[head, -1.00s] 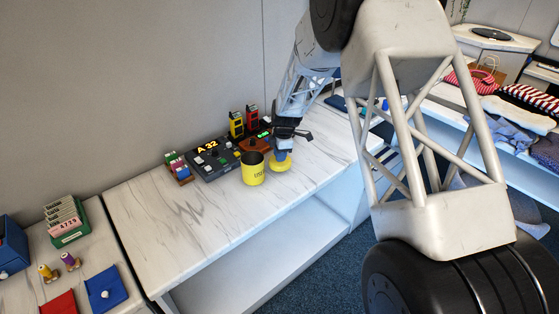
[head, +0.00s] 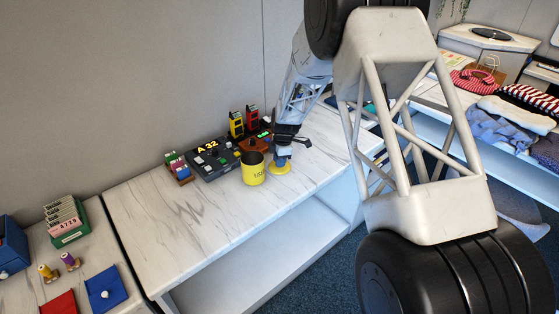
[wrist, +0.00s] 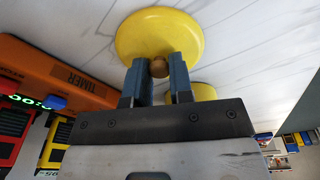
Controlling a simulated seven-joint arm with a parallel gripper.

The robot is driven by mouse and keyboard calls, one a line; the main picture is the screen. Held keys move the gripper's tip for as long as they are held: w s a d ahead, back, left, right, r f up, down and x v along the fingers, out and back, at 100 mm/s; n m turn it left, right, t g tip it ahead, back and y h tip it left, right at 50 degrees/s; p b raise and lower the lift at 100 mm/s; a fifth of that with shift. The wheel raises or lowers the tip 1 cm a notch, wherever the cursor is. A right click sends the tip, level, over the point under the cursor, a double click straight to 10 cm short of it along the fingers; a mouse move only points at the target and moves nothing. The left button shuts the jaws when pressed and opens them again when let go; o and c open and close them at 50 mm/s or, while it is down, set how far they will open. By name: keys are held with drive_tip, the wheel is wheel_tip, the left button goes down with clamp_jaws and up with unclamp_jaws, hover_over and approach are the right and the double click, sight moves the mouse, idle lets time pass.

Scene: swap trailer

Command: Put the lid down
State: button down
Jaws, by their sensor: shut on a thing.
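The yellow lid (head: 281,169) is a round disc with a brown knob (wrist: 158,67). My gripper (wrist: 159,72) is shut on the knob, with one blue finger on each side of it. The lid is at the white marbled counter's surface, just right of the yellow canister (head: 253,170). I cannot tell whether it touches the counter. The canister stands upright with its dark open top showing. In the wrist view, part of the canister (wrist: 204,92) shows behind the right finger.
An orange timer (wrist: 60,70) stands close to the gripper. A dark device with an "A 32" display (head: 212,158), a small rack of coloured items (head: 178,167) and red and yellow holders (head: 245,122) stand behind the canister. The counter (head: 190,225) is clear in front.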

idle(0.3)
drive_tip(key=c, duration=1)
unclamp_jaws()
drive_tip(key=shift+f, duration=0.1)
drive_tip(key=shift+w+d+r, duration=0.1)
drive_tip(key=shift+d+r, duration=0.15)
drive_tip(key=shift+r, duration=1.8)
drive_tip(key=shift+s+d+r, duration=0.1)
drive_tip(key=shift+d+r, duration=0.1)
drive_tip(key=shift+r, duration=1.8)
drive_tip(key=shift+w+d+r, duration=0.1)
drive_tip(key=shift+d+r, duration=0.15)
drive_tip(key=shift+r, duration=1.8)
